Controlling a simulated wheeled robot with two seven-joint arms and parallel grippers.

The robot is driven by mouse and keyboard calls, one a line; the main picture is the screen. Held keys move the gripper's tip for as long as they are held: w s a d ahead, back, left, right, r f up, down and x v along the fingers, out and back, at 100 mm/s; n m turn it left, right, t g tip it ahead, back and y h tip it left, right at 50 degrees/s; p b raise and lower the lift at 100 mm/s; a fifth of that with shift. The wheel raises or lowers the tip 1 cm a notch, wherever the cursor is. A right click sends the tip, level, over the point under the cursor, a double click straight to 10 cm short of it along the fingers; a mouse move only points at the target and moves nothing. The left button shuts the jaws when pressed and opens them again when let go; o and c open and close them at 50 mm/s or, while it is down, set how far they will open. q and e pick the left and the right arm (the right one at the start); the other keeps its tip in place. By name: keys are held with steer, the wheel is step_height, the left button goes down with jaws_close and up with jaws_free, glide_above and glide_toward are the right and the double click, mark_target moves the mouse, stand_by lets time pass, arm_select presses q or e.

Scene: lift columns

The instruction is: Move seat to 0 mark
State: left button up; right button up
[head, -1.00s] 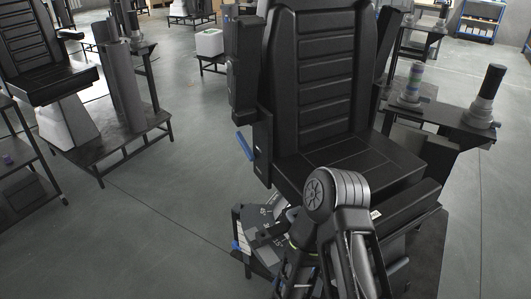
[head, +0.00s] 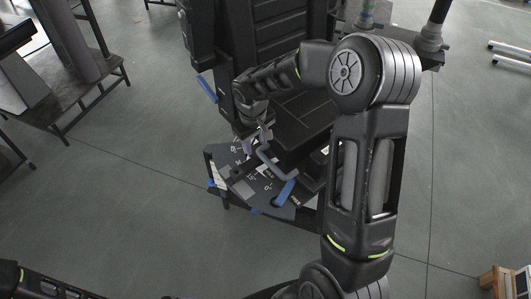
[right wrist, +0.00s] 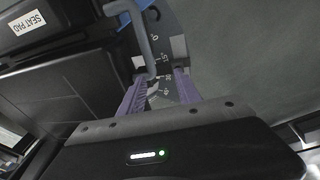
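The black seat (head: 297,127) stands on its column, partly covered by my right arm. Below it is a dark scale plate (head: 236,188) with white marks, including a 0 and a 15. A grey bent handle (head: 272,164) with a blue grip (head: 284,193) projects over the plate. My right gripper (head: 256,139) is at the seat's left side, above the plate. In the right wrist view, its purple fingers (right wrist: 158,84) are apart, and the grey handle (right wrist: 147,45) reaches toward the gap between them. I cannot tell whether they touch. My left gripper is out of view.
Another blue lever (head: 207,88) sticks out from the seat's left side. A dark platform (head: 88,91) with posts stands at the upper left. A wooden crate (head: 494,281) is at the lower right. Floor to the left of the plate is clear.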

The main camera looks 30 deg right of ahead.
mark_target(270, 162)
steer(key=s+d, duration=0.1)
steer(key=s+d+g, duration=0.1)
steer(key=s, duration=0.1)
steer(key=shift+g+h, duration=0.3)
steer(key=shift+h, duration=0.1)
steer(key=shift+w, duration=0.1)
steer(key=shift+d+f+p, duration=0.2)
steer(key=shift+f, duration=1.1)
steer(key=shift+d+f+p, duration=0.25)
steer(key=shift+f, duration=1)
steer(key=shift+d+f+p, duration=0.2)
steer(key=shift+f, duration=1.1)
steer(key=shift+c, duration=0.3)
jaws_close()
